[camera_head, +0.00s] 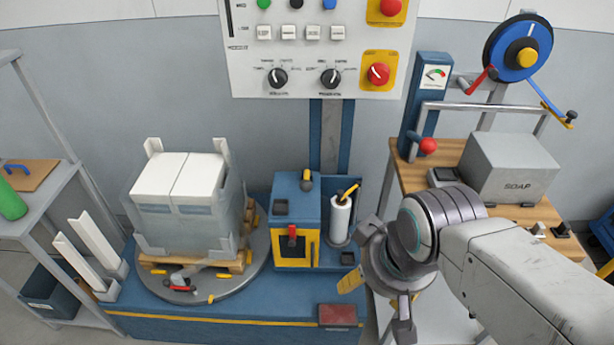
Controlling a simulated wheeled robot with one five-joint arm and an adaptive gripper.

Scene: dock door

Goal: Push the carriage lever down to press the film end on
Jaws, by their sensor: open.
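The film carriage (284,215) is a blue box with a yellow-framed front, right of the turntable. A lever with a red grip (292,231) is on its front; a black and yellow knob (306,180) stands on top. I cannot tell for sure which is the carriage lever. A white film roll (341,218) stands upright beside the box, with a yellow and black handle (348,191) at its top. The loose film end cannot be made out. My gripper (377,303) is open and empty, right of the carriage and apart from it, pointing down.
A wrapped pallet load (187,210) stands on the round turntable (240,280). A control panel (320,45) hangs above. At right, a wooden bench (455,155) carries a grey SOAP box (508,168) and a red-knobbed lever (427,146). A shelf (50,215) is at left.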

